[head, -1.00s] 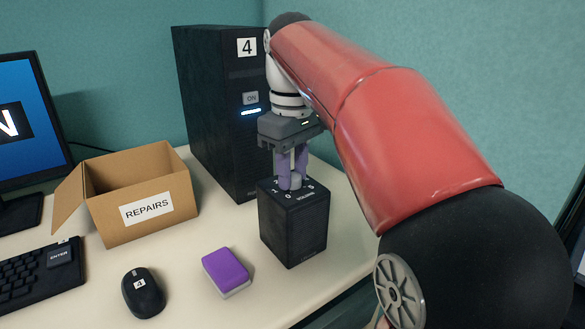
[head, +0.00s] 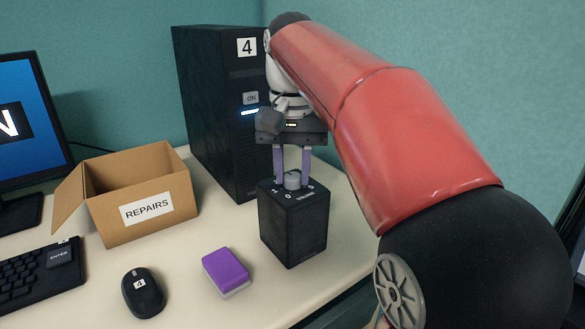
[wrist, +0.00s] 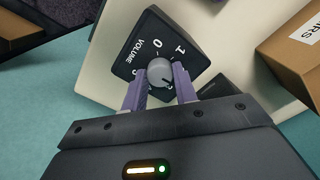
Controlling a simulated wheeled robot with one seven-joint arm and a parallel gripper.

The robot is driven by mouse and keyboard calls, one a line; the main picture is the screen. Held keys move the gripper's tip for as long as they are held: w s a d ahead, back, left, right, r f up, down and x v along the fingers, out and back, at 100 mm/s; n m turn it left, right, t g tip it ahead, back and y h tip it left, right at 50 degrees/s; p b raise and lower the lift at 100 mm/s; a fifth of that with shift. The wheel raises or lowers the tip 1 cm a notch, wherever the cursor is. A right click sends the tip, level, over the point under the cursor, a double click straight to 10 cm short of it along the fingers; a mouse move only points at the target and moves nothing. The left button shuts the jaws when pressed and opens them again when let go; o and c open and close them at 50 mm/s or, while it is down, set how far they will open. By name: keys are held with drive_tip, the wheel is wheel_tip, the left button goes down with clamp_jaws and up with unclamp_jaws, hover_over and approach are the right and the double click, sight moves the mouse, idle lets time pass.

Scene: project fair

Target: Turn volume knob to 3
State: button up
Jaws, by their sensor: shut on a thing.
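The black volume box (head: 293,228) stands on the desk with a grey knob (head: 292,181) on its top. In the wrist view the knob (wrist: 160,72) has the word VOLUME and the numerals 0 and 1 visible around it. A dark mark on the knob points toward the lower right, on the side near my fingers; the numeral there is hidden or too small to read. My gripper (head: 293,176) points down from above, its two purple fingers on either side of the knob, shut on it. The fingers (wrist: 160,92) also show in the wrist view.
A black computer tower (head: 215,110) labelled 4 stands close behind the box. A purple-and-white block (head: 226,272), a mouse (head: 143,292), a keyboard (head: 38,277) and an open REPAIRS carton (head: 146,208) lie to the left. The desk's edge runs close on the right.

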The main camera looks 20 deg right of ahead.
sight(293, 176)
drive_tip(key=m, duration=0.6)
idle(0.6)
drive_tip(key=o, duration=1)
drive_tip(key=shift+c, duration=0.2)
drive_tip(key=shift+r, duration=0.1)
drive_tip(key=shift+r, duration=3.8)
